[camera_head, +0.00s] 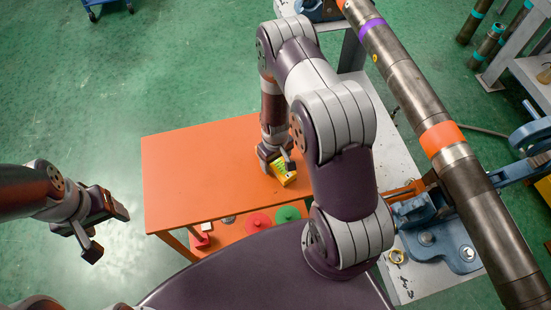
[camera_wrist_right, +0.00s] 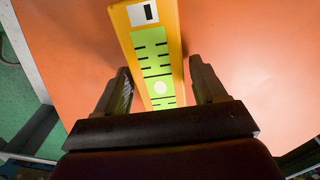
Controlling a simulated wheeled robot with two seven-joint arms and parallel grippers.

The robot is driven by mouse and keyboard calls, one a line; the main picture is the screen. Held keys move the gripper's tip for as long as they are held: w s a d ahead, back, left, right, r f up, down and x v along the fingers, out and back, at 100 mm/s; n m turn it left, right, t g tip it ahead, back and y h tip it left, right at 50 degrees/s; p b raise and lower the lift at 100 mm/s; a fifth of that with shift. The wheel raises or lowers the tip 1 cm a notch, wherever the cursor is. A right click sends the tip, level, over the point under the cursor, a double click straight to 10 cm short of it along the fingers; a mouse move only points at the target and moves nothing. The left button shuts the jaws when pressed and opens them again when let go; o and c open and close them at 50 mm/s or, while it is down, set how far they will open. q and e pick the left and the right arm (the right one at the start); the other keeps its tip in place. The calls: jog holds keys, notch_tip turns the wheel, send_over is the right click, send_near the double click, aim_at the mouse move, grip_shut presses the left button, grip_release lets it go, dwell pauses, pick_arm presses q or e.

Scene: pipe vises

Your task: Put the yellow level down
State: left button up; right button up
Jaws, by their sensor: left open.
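The yellow level (camera_head: 283,172) is at the right part of the orange table (camera_head: 190,175), under my right gripper (camera_head: 277,160). In the right wrist view the level (camera_wrist_right: 152,55) shows its green-yellow face with black marks. It runs between the two fingers of my right gripper (camera_wrist_right: 160,88). A narrow gap shows on each side of it, so the gripper looks open around it. The level seems to rest on the tabletop, but its underside is hidden. My left gripper (camera_head: 108,232) is open and empty, left of the table above the floor.
A lower shelf holds a red disc (camera_head: 258,222), a green disc (camera_head: 288,214) and small items. To the right, a long steel pipe (camera_head: 410,90) with coloured bands lies over a grey bench and a blue vise (camera_head: 435,235). Most of the orange tabletop is clear.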

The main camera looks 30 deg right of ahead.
jog(key=shift+o, duration=0.3)
jog(key=shift+w+r, duration=0.15)
jog(key=shift+r, duration=0.35)
notch_tip(320, 180, up, 13)
jog(key=b, duration=0.1)
jog(key=s+a+r+m+t, duration=0.1)
jog(key=s+a+r, duration=0.4)
jog(key=s+r, duration=0.4)
notch_tip(320, 180, up, 2)
jog(key=shift+s+a+r+m, duration=0.15)
jog(key=shift+m, duration=0.15)
